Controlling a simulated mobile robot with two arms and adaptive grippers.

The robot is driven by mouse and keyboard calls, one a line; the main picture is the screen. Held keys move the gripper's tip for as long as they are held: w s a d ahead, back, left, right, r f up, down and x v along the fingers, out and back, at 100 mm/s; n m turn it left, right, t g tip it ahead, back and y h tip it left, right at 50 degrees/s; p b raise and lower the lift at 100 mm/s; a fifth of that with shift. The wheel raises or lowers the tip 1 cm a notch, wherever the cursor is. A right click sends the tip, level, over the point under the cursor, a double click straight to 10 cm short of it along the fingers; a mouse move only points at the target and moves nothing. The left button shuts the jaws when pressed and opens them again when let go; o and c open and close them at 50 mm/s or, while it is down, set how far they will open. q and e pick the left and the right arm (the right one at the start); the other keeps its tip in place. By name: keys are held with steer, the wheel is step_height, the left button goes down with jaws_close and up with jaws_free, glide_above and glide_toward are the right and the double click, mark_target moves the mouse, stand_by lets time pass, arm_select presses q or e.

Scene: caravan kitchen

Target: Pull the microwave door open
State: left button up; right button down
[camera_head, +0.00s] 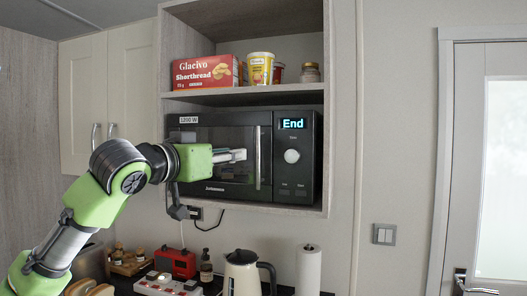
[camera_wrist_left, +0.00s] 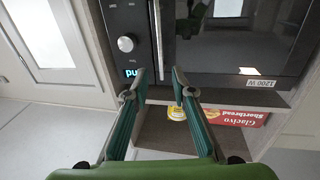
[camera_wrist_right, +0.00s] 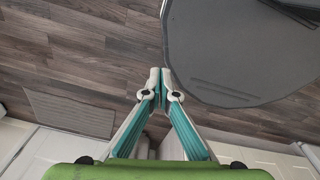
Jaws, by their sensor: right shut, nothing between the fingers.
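The black microwave (camera_head: 296,165) sits in an open shelf niche, its display lit with "End". Its door (camera_head: 222,133) looks closed, with a vertical bar handle (camera_head: 258,158) on the door's right side. My left gripper (camera_head: 242,155) is in front of the door, just left of the handle in the head view. In the left wrist view, my left gripper (camera_wrist_left: 159,72) is open and empty, and the handle (camera_wrist_left: 156,38) appears beyond and between its fingertips. My right gripper (camera_wrist_right: 160,74) is shut and empty, pointing at the floor, out of the head view.
Below are a kettle (camera_head: 242,274), a red radio (camera_head: 175,263) and a paper roll (camera_head: 308,270). A dark rounded surface (camera_wrist_right: 240,50) lies below my right gripper.

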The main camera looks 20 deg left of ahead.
mark_target(258, 151)
arm_select(q)
steer(key=p+x, duration=0.5)
steer(key=x, duration=0.8)
steer(key=shift+f+p, duration=0.1)
steer(key=shift+p, duration=0.3)
jaws_close()
